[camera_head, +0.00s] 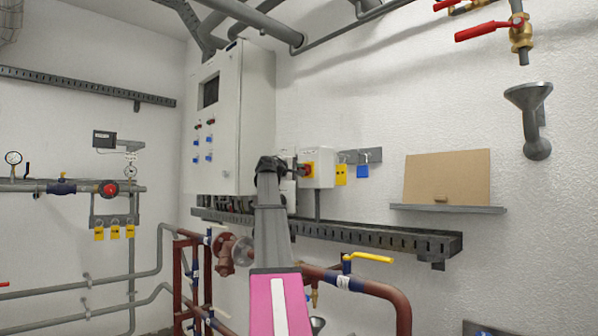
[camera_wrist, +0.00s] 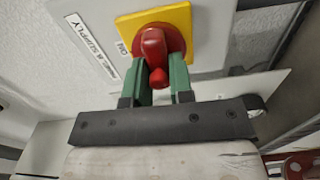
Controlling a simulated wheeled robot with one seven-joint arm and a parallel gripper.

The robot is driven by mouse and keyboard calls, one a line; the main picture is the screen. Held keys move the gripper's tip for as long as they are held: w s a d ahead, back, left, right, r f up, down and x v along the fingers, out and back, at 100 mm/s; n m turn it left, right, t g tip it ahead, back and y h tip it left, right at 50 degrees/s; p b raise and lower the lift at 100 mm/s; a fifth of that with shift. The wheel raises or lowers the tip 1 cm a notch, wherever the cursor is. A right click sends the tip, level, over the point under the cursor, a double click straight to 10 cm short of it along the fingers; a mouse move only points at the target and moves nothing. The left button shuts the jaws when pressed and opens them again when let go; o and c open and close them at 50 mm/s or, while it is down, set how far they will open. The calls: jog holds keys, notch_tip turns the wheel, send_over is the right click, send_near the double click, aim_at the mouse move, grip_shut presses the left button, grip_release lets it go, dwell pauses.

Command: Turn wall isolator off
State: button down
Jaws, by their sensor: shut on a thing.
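The wall isolator is a small light grey box (camera_head: 319,167) on the back wall, right of the tall cabinet. Its red rotary handle on a yellow plate (camera_head: 308,169) faces left in the head view. In the wrist view the red handle (camera_wrist: 153,50) sits on the yellow plate (camera_wrist: 181,17), beside a printed "ON" mark and a "MAIN SUPPLY"-like label (camera_wrist: 90,48). My gripper (camera_wrist: 160,72) has its two green fingers on either side of the red handle and is shut on it. In the head view my gripper (camera_head: 285,165) reaches the isolator's front; its fingertips are hard to make out.
A tall grey control cabinet (camera_head: 232,120) stands left of the isolator. A perforated cable tray (camera_head: 370,238) runs below it. Yellow and blue tags (camera_head: 362,171) hang to its right. Red pipework with a yellow lever (camera_head: 369,257) lies lower down.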

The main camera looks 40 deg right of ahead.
jog(key=shift+n, duration=0.3)
jog(key=c, duration=1)
grip_release()
jog(key=s+a, duration=0.2)
jog(key=a, duration=0.8)
jog(key=shift+a, duration=0.35)
jog(key=shift+f, duration=0.1)
